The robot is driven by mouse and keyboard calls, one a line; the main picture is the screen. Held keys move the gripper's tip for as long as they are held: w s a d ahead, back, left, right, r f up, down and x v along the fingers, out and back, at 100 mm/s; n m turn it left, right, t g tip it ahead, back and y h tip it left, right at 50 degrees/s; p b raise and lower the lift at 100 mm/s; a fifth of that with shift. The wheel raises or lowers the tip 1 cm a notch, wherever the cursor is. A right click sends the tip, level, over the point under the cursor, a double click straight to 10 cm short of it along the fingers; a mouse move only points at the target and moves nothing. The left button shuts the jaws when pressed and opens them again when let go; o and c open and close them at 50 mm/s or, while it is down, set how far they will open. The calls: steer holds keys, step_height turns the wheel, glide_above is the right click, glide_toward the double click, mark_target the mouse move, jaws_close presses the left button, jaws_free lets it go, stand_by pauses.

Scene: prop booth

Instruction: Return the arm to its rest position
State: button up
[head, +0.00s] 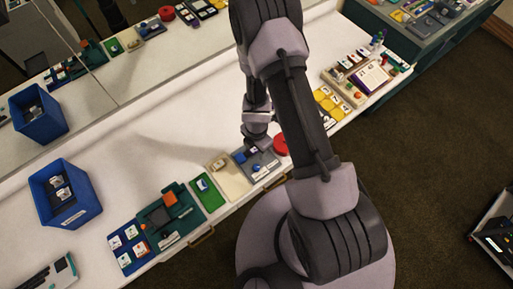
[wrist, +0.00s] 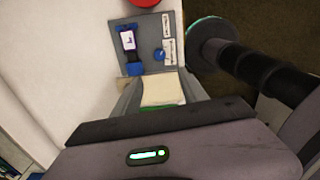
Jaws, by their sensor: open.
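My gripper (head: 258,146) hangs at the end of my bent arm, over the front part of the white counter (head: 150,150). In the wrist view its two grey fingers stand apart with nothing held between them (wrist: 160,80). Below the fingers are a grey tray (wrist: 146,35) and a cream board (wrist: 162,90). The grey tray carries a blue-ended piece with a white label (wrist: 129,42) and a small blue knob (wrist: 158,55). In the head view the tray (head: 267,172) is partly hidden by my gripper.
A red disc (head: 281,145) lies beside the tray. Yellow tiles (head: 336,113) lie to the right. The counter's middle is clear; a mirror backs it.

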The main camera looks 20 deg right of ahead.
steer(key=w+d+r+m+t+h+b, duration=0.2)
steer(key=w+d+r+m+t+b, duration=0.3)
steer(key=r+m+b, duration=0.55)
steer(key=s+r+m+g+b, duration=0.1)
steer(key=s+r+m+b, duration=0.25)
steer(key=m+b, duration=0.45)
steer(key=s+a+m+t+y+b, duration=0.1)
steer(key=s+a+m+y+b, duration=0.1)
steer(key=s+a+m+b, duration=0.2)
steer(key=s+a+r+m+y+b, duration=0.1)
steer(key=s+a+m+b, duration=0.3)
steer(key=s+b, duration=0.4)
steer(key=shift+s+a+m+t+y, duration=0.4)
steer(key=shift+s+a+y, duration=0.1)
steer(key=shift+s, duration=0.65)
steer(key=shift+d, duration=0.1)
